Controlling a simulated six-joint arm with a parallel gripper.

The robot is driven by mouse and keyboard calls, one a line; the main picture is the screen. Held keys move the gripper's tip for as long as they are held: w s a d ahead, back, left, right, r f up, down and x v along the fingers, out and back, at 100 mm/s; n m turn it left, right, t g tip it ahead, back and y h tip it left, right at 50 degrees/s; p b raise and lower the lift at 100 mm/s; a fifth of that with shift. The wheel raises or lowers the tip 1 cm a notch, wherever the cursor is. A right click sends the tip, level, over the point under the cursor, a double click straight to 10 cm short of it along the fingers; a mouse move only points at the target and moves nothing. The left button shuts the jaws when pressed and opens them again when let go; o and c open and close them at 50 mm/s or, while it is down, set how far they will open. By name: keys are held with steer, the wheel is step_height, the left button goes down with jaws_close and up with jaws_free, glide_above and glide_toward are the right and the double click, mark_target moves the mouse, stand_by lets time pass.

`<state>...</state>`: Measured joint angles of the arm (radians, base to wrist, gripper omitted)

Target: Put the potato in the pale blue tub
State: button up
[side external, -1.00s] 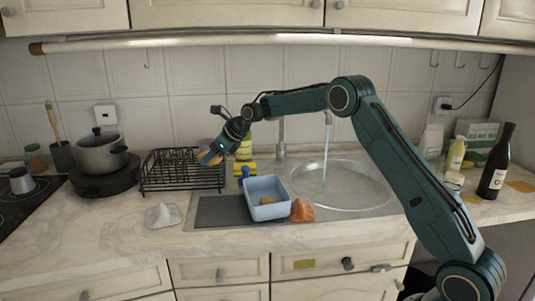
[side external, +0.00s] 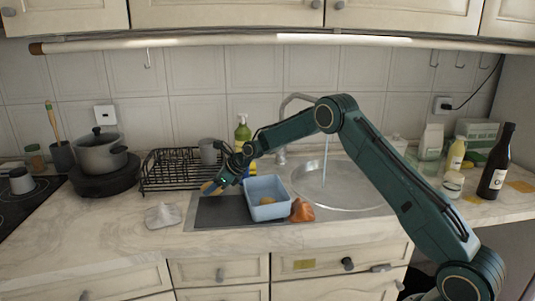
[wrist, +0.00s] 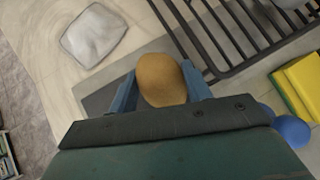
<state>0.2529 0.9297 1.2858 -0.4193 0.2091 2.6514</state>
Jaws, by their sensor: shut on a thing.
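The potato (wrist: 162,80) is tan and oval, held between the two blue fingers of my gripper (wrist: 160,90) in the wrist view. In the side external view my gripper (side external: 212,188) is low, left of the tub and over the left part of the dark grey mat. Only a bit of the held potato (side external: 208,187) shows there. The pale blue tub (side external: 267,211) stands on the right part of the mat by the sink, with a brownish lump (side external: 267,201) inside. The tub is not in the wrist view.
A black dish rack (side external: 165,178) with a grey mug (side external: 209,151) stands behind my gripper. An orange-brown crumpled thing (side external: 302,211) touches or nearly touches the tub's right side. A grey cloth-like piece (side external: 163,215) lies left of the mat. A yellow sponge (wrist: 300,85) shows in the wrist view.

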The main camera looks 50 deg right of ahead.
mark_target(215, 192)
steer(key=shift+f, duration=1.5)
steer(key=o, duration=1.1)
steer(key=shift+c, duration=0.2)
steer(key=shift+d+f, duration=0.1)
steer(key=shift+f, duration=0.05)
steer(key=v, duration=1.3)
steer(key=shift+s, duration=0.45)
